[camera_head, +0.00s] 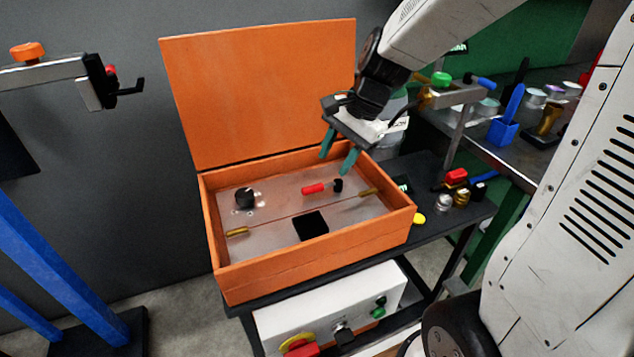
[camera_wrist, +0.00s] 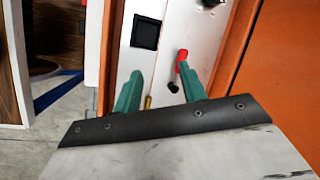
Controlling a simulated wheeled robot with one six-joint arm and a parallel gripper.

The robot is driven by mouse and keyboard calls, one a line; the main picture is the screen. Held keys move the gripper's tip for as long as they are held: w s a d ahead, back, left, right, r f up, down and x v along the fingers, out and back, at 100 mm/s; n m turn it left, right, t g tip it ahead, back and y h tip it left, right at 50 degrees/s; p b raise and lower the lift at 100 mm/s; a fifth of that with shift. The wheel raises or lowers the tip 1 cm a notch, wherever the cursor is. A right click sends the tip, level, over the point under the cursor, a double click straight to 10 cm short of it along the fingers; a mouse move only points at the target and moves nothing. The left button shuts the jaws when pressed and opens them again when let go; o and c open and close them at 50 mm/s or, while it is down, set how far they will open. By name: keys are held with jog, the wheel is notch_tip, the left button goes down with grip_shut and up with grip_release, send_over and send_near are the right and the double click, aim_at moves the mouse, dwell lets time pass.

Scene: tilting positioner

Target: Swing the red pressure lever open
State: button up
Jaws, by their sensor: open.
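The red pressure lever (camera_head: 315,188) lies on the metal panel (camera_head: 285,205) inside an orange box (camera_head: 315,250) whose lid (camera_head: 260,90) stands open. The lever has a red grip and a black hub at its right end. In the wrist view the red lever (camera_wrist: 182,60) shows just beyond the right fingertip, with its black hub below the red part. My gripper (camera_head: 340,160) has two green fingers and is open and empty above the back right of the box. The fingers (camera_wrist: 158,82) also show in the wrist view. They appear apart from the lever.
The panel also carries a black knob (camera_head: 244,198), a black square (camera_head: 310,226) and brass pieces (camera_head: 237,232). The box walls stand around it. A black cart top (camera_head: 440,205) with small parts lies to the right. A blue frame (camera_head: 60,265) stands at the left.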

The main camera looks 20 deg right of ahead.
aim_at(316, 185)
jog(key=w+f+m, duration=0.1)
jog(key=w+f, duration=0.1)
jog(key=f, duration=0.2)
jog(key=w+f+m, duration=0.2)
jog(key=w+f, duration=0.1)
jog(key=f, duration=0.1)
jog(key=w+f+m, duration=0.2)
jog(key=w+f, duration=0.1)
jog(key=f, duration=0.2)
jog(key=shift+a+t+y, duration=0.3)
jog(key=shift+a+y, duration=0.1)
grip_shut()
